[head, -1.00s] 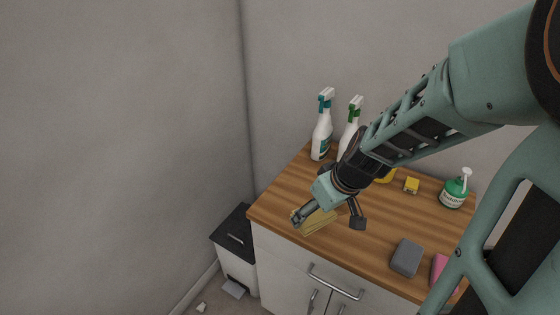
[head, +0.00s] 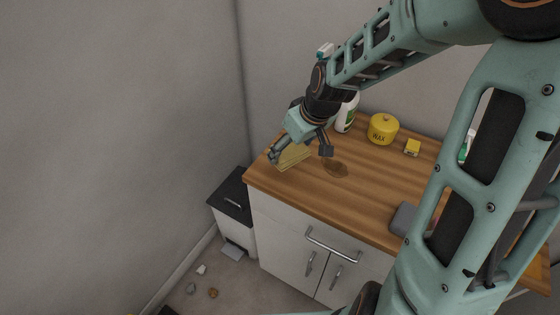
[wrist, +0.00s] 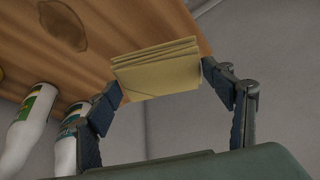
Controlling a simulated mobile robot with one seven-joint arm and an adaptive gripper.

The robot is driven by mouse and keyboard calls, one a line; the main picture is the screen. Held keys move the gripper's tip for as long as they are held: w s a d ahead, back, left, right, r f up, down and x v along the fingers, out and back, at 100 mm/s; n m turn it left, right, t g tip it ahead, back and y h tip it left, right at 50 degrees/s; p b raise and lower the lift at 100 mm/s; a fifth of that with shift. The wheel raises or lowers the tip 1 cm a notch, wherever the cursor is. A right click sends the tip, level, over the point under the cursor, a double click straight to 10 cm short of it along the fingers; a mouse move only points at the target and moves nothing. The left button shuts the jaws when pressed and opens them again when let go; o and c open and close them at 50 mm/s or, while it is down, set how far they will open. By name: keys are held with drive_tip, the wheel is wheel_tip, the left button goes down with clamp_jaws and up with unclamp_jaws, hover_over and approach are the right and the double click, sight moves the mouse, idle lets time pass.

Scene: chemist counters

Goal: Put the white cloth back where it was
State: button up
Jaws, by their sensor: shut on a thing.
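My gripper (head: 299,154) is over the left end of the wooden counter, with its fingers pointing down. It is shut on a folded, pale yellow cloth (head: 291,158). In the wrist view the cloth (wrist: 157,72) lies in flat layers between the two fingertips, which press on its opposite ends. I cannot tell whether the cloth touches the counter or hangs just above it. No cloth that looks clearly white shows.
A brown stain (head: 335,169) marks the counter (head: 370,185) right of my gripper. A yellow wax tin (head: 383,129), a small yellow box (head: 412,147) and white spray bottles (head: 346,114) stand behind. A grey sponge (head: 403,219) lies near the front. A black-lidded bin (head: 232,196) stands left.

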drive_tip(key=w+a+f, duration=0.1)
drive_tip(key=f, duration=0.1)
drive_tip(key=w+f, duration=0.2)
drive_tip(key=w+a+f, duration=0.1)
drive_tip(key=shift+w+a+f+b, duration=0.2)
drive_tip(key=shift+a+f+b, duration=0.1)
drive_tip(key=shift+f+b, duration=0.1)
drive_tip(key=shift+w+f, duration=0.15)
drive_tip(key=shift+f, duration=1.5)
drive_tip(key=shift+f, duration=0.15)
drive_tip(key=o, duration=1)
drive_tip(key=shift+r, duration=0.45)
drive_tip(key=p+v, duration=0.1)
drive_tip(key=v, duration=1)
drive_tip(key=shift+s+d+r, duration=0.1)
drive_tip(key=shift+s+r, duration=0.1)
